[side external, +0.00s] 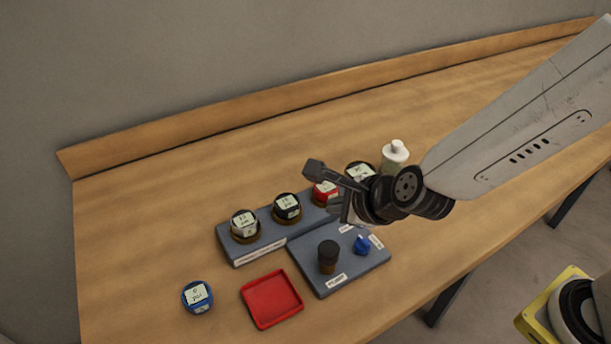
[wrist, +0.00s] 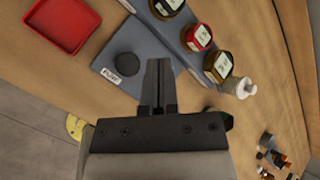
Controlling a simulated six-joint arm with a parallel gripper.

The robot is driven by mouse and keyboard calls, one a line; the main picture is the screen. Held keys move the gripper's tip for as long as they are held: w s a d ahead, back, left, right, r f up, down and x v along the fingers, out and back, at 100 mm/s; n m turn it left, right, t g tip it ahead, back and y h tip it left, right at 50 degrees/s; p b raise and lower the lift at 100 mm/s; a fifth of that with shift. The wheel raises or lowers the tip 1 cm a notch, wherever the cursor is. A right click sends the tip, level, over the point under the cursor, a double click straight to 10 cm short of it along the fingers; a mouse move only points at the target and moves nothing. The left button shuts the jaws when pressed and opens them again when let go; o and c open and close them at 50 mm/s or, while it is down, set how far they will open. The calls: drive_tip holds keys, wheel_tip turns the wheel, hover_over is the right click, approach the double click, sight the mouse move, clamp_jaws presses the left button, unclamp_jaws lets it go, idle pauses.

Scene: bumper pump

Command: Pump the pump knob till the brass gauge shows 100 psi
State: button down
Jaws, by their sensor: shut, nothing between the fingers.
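The black pump knob (side external: 327,257) stands upright on a blue-grey plate (side external: 318,286) labelled PUMP. In the wrist view the knob (wrist: 127,66) is a dark round top, left of my fingertips. My gripper (side external: 343,214) is shut and empty, above the plate's back edge and apart from the knob; its fingers also show in the wrist view (wrist: 159,65). A brass-rimmed gauge (wrist: 218,66) sits at the bottle end of the gauge stand. In the side view that end gauge (side external: 359,171) is partly hidden by my wrist. I cannot read its value.
A blue knob (side external: 362,245) shares the plate. The stand (side external: 275,244) also holds a red gauge (side external: 326,192), a black gauge (side external: 287,207) and another gauge (side external: 244,225). A blue-rimmed gauge (side external: 198,297), red tray (side external: 271,300) and white bottle (side external: 395,155) are nearby.

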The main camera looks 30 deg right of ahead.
sight(330, 246)
drive_tip(key=shift+f, duration=4.15)
drive_tip(key=shift+f, duration=1.55)
idle(1.0)
drive_tip(key=shift+r, duration=1.5)
